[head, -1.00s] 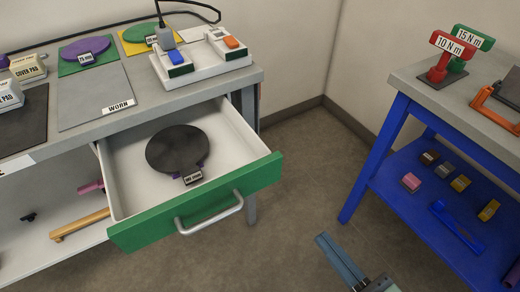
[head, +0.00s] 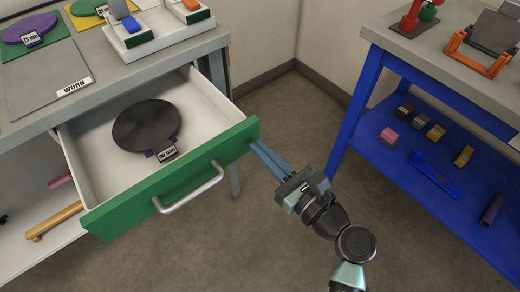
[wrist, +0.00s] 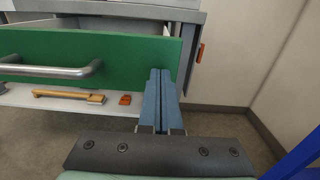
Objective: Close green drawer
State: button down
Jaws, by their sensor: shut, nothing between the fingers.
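The green drawer (head: 172,182) stands pulled out of the grey-topped bench, with a silver bar handle (head: 190,194) on its front. A dark round plate (head: 146,124) with a small label lies inside it. My gripper (head: 256,146) is shut and empty, its blue fingers at the right end of the drawer front. In the wrist view the closed fingers (wrist: 158,74) overlap the right end of the green front (wrist: 120,50), right of the handle (wrist: 60,70). I cannot tell whether they touch it.
A blue workbench (head: 345,140) with small blocks on its lower shelf stands to the right. Bare floor lies between the benches. The grey bench top (head: 90,85) holds pads and a white tray with switches. A tan bar (head: 54,221) lies on the shelf below.

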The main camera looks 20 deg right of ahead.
aim_at(200, 99)
jog(key=shift+w+a, duration=0.1)
jog(key=shift+w, duration=0.3)
jog(key=shift+w+a+r, duration=0.1)
jog(key=shift+w+a, duration=0.05)
jog(key=shift+w, duration=0.25)
jog(key=b+x, duration=0.1)
jog(key=x, duration=2.1)
jog(key=shift+s+b, duration=0.1)
jog(key=shift+b, duration=0.25)
jog(key=shift+w+a, duration=0.1)
jog(key=shift+w, duration=0.15)
jog(key=shift+r, duration=0.2)
jog(key=shift+w+a+r, duration=0.1)
